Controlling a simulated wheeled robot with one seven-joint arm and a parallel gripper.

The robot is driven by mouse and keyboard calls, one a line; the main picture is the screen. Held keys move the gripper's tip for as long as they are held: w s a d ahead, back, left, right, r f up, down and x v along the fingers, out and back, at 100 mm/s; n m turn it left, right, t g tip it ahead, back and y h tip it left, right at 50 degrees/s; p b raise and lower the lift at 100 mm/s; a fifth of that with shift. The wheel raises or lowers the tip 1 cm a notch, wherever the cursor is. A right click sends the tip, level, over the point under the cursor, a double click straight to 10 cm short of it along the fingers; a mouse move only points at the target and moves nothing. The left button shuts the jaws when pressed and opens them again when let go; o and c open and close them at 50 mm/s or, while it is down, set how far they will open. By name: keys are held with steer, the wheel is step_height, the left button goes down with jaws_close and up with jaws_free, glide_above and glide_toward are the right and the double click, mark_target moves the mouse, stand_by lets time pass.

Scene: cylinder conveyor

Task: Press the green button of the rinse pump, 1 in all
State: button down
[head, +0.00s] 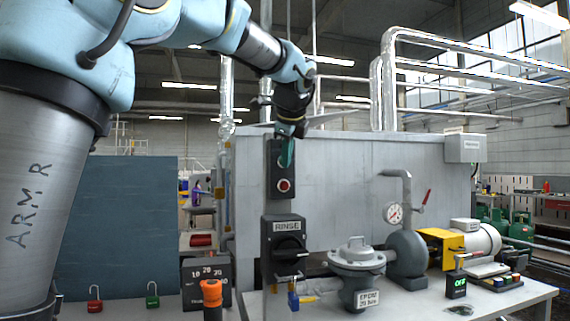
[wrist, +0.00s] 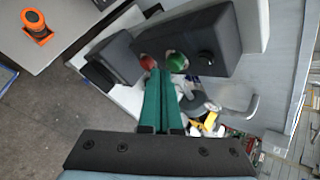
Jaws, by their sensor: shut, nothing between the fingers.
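The dark button box (head: 270,170) stands on a post above the RINSE switch box (head: 284,240). Its red button (head: 284,185) shows in the head view. The green button (wrist: 177,62) shows in the wrist view beside the red button (wrist: 147,62); in the head view my gripper hides it. My gripper (head: 287,160) is shut and empty, with its teal fingers in front of the upper part of the box. In the wrist view the fingertips (wrist: 159,73) lie just below and between the two buttons. I cannot tell whether they touch anything.
A pump (head: 407,245) with a gauge (head: 393,213) and red-handled valve stands on the bench to the right. A small display (head: 456,285) reads OFF in green. An orange-topped object (head: 211,293) and red and green padlocks are at the lower left. A grey panel stands behind.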

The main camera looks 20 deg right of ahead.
steer(key=shift+s, duration=0.3)
steer(key=shift+s, duration=0.15)
steer(key=s, duration=0.1)
steer(key=s+b, duration=0.1)
steer(key=s, duration=0.2)
steer(key=shift+s+a, duration=0.3)
steer(key=shift+s, duration=0.05)
stand_by(0.6)
